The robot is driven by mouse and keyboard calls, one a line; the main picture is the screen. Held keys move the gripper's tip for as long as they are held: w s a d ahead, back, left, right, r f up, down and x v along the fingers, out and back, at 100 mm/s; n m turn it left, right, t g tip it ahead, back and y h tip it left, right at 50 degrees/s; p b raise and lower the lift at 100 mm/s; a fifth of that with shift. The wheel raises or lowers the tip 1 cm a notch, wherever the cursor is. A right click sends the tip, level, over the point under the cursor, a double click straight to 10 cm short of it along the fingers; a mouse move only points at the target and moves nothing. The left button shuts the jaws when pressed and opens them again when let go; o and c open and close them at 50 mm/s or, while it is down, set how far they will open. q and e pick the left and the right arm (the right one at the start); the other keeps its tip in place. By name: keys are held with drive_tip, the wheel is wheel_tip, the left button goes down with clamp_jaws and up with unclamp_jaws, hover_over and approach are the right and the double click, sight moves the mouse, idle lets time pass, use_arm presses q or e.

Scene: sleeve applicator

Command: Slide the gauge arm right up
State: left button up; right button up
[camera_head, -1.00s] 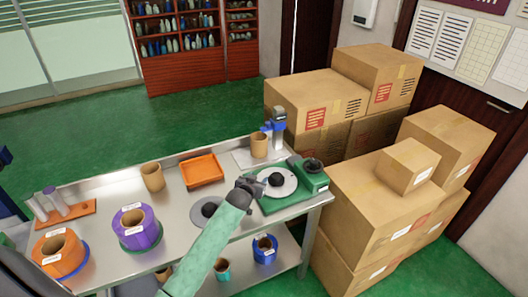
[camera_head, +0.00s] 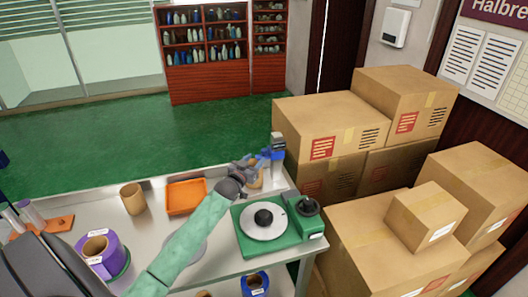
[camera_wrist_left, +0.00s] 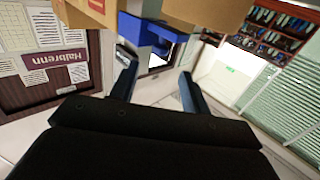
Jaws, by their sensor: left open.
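The gauge (camera_head: 277,140) stands at the table's back right corner, a grey upright with a blue arm (camera_head: 274,154) low on it. In the left wrist view, which is upside down, the blue arm (camera_wrist_left: 148,36) shows just beyond my fingertips. My left gripper (camera_head: 258,164) is close beside the blue arm, at its left in the head view. Its two dark fingers (camera_wrist_left: 158,72) are apart with nothing between them. I cannot tell whether a finger touches the arm. My right gripper is in neither view.
A green turntable unit (camera_head: 246,244) is in front. An orange tray (camera_head: 186,196) and another brown tube (camera_head: 132,199) are to the left. Cardboard boxes (camera_head: 330,118) stack to the right.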

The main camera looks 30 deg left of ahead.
sight(263, 152)
use_arm(q)
drive_tip(key=shift+w+a+f+p, duration=0.1)
drive_tip(key=shift+w+p, duration=0.4)
drive_tip(key=shift+w, duration=1.1)
drive_tip(key=shift+w+a+p, duration=0.1)
drive_tip(key=shift+w+p, duration=0.4)
drive_tip(key=shift+w, duration=1.05)
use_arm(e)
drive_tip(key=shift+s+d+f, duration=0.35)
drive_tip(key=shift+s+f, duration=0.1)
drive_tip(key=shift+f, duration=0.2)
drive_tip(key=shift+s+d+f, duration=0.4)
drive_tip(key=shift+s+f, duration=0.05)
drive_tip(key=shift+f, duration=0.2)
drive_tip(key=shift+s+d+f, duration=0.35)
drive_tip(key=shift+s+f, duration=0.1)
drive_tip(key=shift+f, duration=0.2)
